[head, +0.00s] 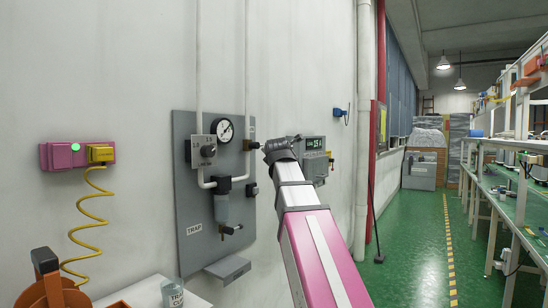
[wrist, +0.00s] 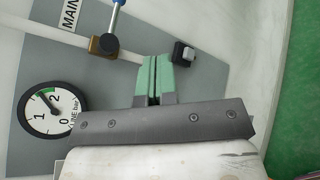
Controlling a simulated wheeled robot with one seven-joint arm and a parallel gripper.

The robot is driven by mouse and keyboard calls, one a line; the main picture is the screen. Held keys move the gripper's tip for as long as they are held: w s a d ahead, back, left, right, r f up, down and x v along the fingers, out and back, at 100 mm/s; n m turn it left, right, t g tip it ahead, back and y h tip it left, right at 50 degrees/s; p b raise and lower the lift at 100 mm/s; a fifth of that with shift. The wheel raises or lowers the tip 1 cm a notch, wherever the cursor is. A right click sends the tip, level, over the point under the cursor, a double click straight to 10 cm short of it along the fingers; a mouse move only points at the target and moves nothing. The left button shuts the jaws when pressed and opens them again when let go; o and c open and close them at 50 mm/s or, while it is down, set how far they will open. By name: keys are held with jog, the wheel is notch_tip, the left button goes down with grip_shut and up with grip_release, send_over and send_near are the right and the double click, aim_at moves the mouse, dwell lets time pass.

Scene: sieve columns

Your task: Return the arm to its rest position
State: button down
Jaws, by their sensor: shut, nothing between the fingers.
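My pink and white arm rises from the bottom of the head view. Its grey wrist end (head: 282,152) is in front of the right edge of the grey wall panel (head: 190,258), and the fingertips cannot be made out there. In the wrist view my gripper (wrist: 154,62) has its two green fingers together, with nothing between them. The fingers point toward the panel, between a brass fitting with a blue-handled valve (wrist: 112,28) and a small black knob (wrist: 183,52). I cannot tell how far they are from the panel.
A round gauge (head: 223,129) and pipework sit on the panel. A digital display (head: 316,146) is close behind the wrist. A pink box (head: 62,156) with a yellow coiled cord is left. A jar (head: 172,294) stands below. Benches (head: 520,190) line the right; the green floor aisle is open.

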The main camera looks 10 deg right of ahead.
notch_tip(320, 180, down, 36)
jog(key=s+m+g+y, duration=0.1)
jog(key=s+m+g, duration=0.1)
jog(key=m+g, duration=0.75)
jog(key=s+f+m+g, duration=0.2)
jog(key=s+f+m, duration=0.3)
jog(key=f, duration=0.5)
jog(key=s+a+f+m+g, duration=0.1)
jog(key=s+f+m+g, duration=0.1)
jog(key=s+f+m, duration=0.3)
jog(key=s+f+m+g+y, duration=0.1)
jog(key=s+f+m, duration=0.4)
jog(key=s+f, duration=0.5)
notch_tip(320, 180, down, 5)
jog(key=shift+a+f+m+g, duration=0.2)
jog(key=shift+m+g, duration=0.15)
jog(key=shift+g, duration=0.2)
